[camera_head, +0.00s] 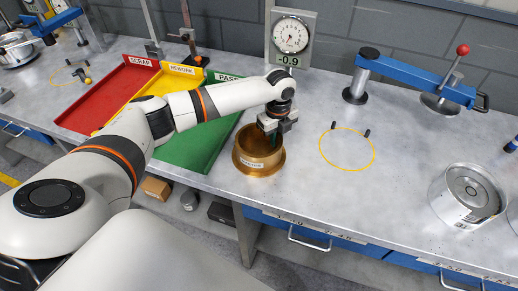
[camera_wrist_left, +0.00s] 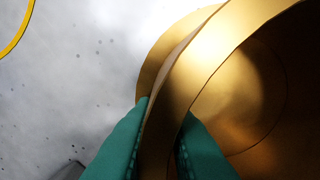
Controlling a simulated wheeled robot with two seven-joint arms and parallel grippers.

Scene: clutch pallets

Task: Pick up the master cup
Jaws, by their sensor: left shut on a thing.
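The master cup (camera_head: 258,160) is a round brass-gold cup with a wide flange and a "MASTER" label on its front. It stands upright at the front edge of the grey bench, right of the green PASS tray. My left gripper (camera_head: 272,127) reaches down onto its far right rim. In the left wrist view the teal fingers (camera_wrist_left: 165,130) lie on both sides of the cup wall (camera_wrist_left: 190,75), one inside and one outside, shut on it. Whether the cup's base touches the bench is hard to tell. My right gripper is not in view.
Red SCRAP (camera_head: 105,98), yellow REWORK (camera_head: 160,85) and green PASS (camera_head: 200,140) trays lie left of the cup. A dial gauge (camera_head: 291,35) stands behind. A yellow ring mark (camera_head: 347,130) with two dark pegs, a blue clamp arm (camera_head: 415,75) and a metal can (camera_head: 467,195) are to the right.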

